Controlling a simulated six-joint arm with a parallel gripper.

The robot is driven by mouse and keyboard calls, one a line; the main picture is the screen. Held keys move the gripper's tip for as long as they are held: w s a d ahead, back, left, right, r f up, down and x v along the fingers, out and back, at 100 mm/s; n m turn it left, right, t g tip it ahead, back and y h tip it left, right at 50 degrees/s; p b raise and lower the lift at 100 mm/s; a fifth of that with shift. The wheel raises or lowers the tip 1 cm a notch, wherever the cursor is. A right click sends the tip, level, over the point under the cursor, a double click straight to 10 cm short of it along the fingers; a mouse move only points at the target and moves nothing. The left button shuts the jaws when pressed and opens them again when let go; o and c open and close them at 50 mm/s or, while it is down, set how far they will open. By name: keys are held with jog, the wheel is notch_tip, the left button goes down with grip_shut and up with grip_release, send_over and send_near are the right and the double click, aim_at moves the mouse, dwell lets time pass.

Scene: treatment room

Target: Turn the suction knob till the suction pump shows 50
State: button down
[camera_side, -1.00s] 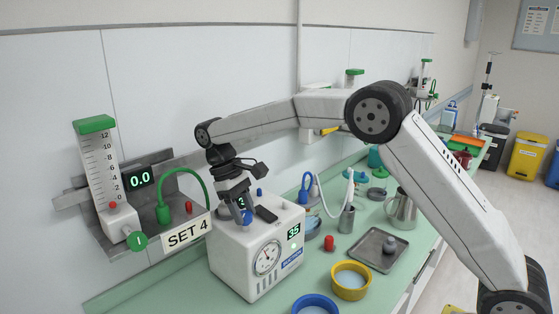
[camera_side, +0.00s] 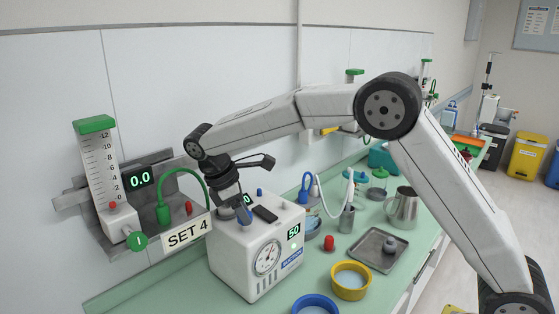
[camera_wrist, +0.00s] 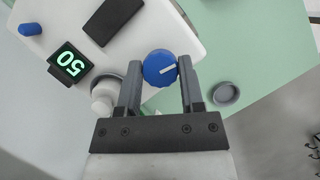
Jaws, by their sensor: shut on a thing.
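The suction pump (camera_side: 232,262) is a white box on the green counter. Its front display (camera_side: 293,231) reads 50, and its top display (camera_wrist: 70,62) in the wrist view also reads 50. The blue suction knob (camera_wrist: 159,68) with a white pointer line sits on the pump's top. My gripper (camera_wrist: 159,75) is shut on the knob, one finger on each side. In the side view my gripper (camera_side: 240,232) comes down onto the pump's top and mostly hides the knob. A round gauge (camera_side: 267,258) is on the pump's front.
A dark slab (camera_side: 265,214) and a small blue peg (camera_side: 260,191) are on the pump's top. A wall unit at left shows 0.0 (camera_side: 139,182) above a SET 4 sign (camera_side: 185,234). Yellow (camera_side: 351,281) and blue bowls, a grey tray (camera_side: 379,249) and a metal jug (camera_side: 402,207) stand nearby.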

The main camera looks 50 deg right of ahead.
dwell(0.4)
jog(key=shift+c, duration=1.1)
grip_release()
jog(key=shift+r, duration=0.1)
jog(key=v, duration=0.7)
jog(key=shift+r, duration=0.3)
jog(key=shift+w+a, duration=0.1)
dwell(0.9)
